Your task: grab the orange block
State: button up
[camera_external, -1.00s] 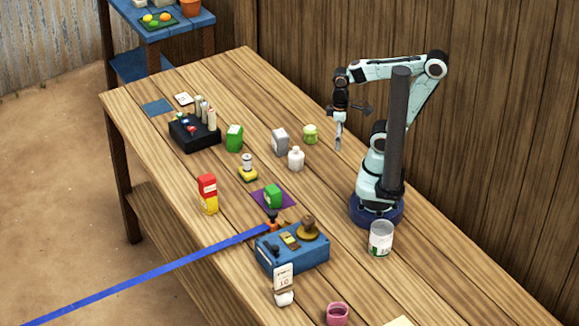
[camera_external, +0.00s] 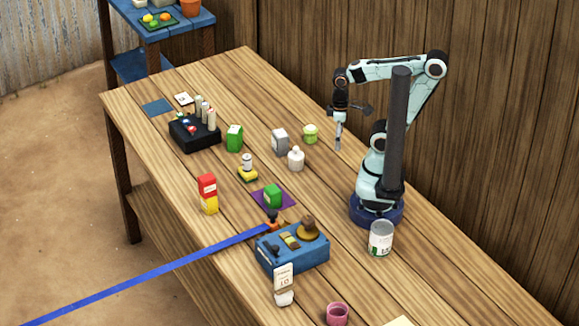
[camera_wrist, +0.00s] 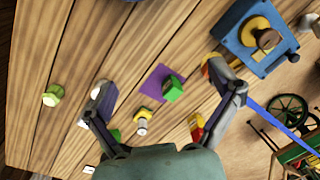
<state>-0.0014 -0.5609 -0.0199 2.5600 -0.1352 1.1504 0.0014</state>
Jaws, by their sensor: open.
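A small orange piece (camera_external: 272,227) with a dark knob-like top sits against the back left side of the blue box; I cannot tell for certain that it is a block. In the wrist view an orange piece (camera_wrist: 208,66) shows beside the right finger, which partly hides it. My gripper (camera_external: 339,138) hangs high over the back of the table, well apart from the orange piece. In the wrist view my gripper (camera_wrist: 158,76) has its two fingers spread wide with nothing held between them.
The blue box (camera_external: 292,257) carries a brass knob. A green block (camera_external: 272,197) stands on a purple mat (camera_external: 288,201). A red and yellow box (camera_external: 208,194), a white bottle (camera_external: 296,159) and a grey block (camera_external: 280,142) stand nearby. A blue strap (camera_external: 150,274) runs left from the orange piece.

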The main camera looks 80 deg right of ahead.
jog(key=c, duration=0.4)
